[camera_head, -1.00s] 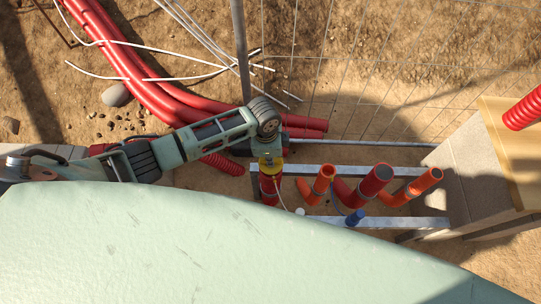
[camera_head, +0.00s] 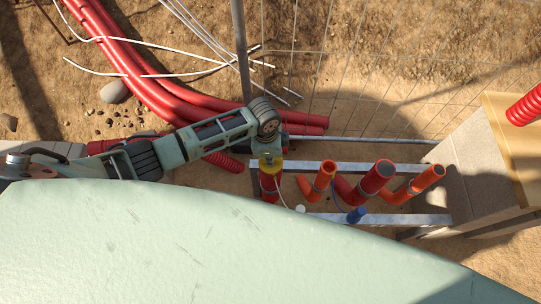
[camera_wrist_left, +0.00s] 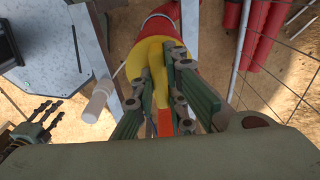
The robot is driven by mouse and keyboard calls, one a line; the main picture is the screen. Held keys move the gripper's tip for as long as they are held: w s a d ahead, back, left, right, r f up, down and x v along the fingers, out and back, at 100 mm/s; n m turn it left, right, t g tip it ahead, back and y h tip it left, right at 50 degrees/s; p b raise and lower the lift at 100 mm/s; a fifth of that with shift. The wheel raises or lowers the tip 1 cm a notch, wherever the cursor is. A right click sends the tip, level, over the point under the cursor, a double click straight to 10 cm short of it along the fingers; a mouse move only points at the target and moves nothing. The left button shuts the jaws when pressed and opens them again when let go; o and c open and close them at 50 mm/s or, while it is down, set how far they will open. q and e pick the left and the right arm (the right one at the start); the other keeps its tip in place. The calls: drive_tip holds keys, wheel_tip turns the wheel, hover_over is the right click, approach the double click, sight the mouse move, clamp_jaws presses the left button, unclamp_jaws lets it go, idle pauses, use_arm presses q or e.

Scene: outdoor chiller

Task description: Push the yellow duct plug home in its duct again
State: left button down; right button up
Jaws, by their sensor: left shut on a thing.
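The yellow duct plug (camera_head: 268,162) is at the top of the leftmost red duct (camera_head: 270,186) in the head view. My left gripper (camera_wrist_left: 158,92) is shut on the plug's narrow yellow end, with fingers on both sides. In the left wrist view the wide part of the yellow plug (camera_wrist_left: 148,58) meets the red duct (camera_wrist_left: 162,28). How deep the plug sits is hard to tell. An orange strip (camera_wrist_left: 165,122) shows between the fingers. A dark, finger-like shape, perhaps my right gripper (camera_wrist_left: 42,118), shows at the lower left of the wrist view.
Orange duct stubs (camera_head: 322,179) and a wider red one (camera_head: 374,180) stand right of the plug, between metal rails (camera_head: 385,221). A small blue piece (camera_head: 356,215) and a white piece (camera_head: 300,209) are near. Wire fence (camera_head: 350,85) stands behind; a pale green surface covers the foreground.

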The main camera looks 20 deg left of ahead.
idle(0.4)
use_arm(q)
drive_tip(key=shift+f, duration=0.3)
drive_tip(key=shift+f+b, duration=0.6)
drive_tip(key=shift+f, duration=0.1)
drive_tip(key=c, duration=1.7)
unclamp_jaws()
drive_tip(key=o, duration=0.5)
